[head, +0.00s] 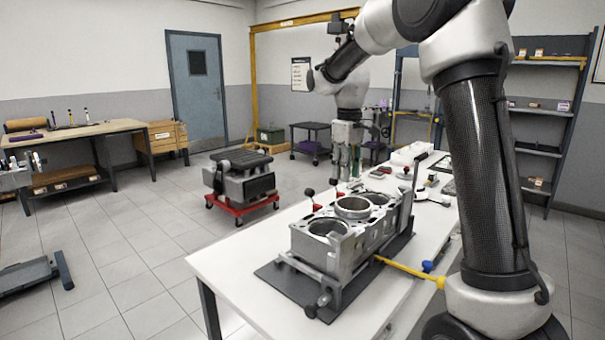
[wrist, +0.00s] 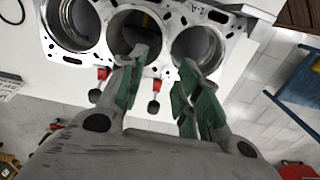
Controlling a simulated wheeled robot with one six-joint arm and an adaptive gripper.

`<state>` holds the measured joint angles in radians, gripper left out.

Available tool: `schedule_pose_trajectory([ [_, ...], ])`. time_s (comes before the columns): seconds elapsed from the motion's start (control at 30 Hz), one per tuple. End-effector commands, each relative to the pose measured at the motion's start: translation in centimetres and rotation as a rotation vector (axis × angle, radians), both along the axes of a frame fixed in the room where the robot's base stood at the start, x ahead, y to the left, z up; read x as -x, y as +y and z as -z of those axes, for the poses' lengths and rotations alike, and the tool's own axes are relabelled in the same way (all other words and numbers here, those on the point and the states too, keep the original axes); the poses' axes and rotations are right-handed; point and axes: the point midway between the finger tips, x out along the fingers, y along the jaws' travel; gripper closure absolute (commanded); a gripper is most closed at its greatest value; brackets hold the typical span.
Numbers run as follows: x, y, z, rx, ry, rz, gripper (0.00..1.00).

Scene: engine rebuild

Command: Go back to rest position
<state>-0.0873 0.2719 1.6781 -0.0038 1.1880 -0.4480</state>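My gripper (head: 346,170) hangs from the arm past the far end of the engine block (head: 305,248) in the head view, with its fingers pointing down. In the wrist view my gripper (wrist: 163,68) shows two fingers with green pads, spread apart with nothing held between them. The engine block also shows in the wrist view (wrist: 221,19), with its round bores at the top of the picture. The fingertips overlap the block's edge there; I cannot tell the height between them.
The block sits on a dark mat (head: 290,295) on a white table (head: 232,262). Red and black clamp knobs (wrist: 154,107) stand by the block. Small parts lie farther along the table. A red wheeled dolly (head: 240,210) carries a dark unit on the open floor.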

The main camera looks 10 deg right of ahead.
Motion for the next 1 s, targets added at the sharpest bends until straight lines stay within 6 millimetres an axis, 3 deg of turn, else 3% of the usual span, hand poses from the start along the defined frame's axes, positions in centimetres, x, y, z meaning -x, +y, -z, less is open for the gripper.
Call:
schedule_pose_trajectory([
  [0.13,-0.3,0.0,0.0,-0.002,-0.013,0.060,0.67],
  [0.23,1.7,-0.1,2.6,0.003,0.024,0.146,0.67],
  [0.47,11.4,-1.5,2.0,-0.005,-0.008,0.331,0.67],
  [0.8,27.1,-3.6,0.7,-0.059,-0.180,0.508,0.67],
  [0.9,30.1,-4.0,0.8,-0.075,-0.238,0.519,0.67],
  [1.0,31.7,-4.2,0.3,-0.090,-0.294,0.526,0.67],
])
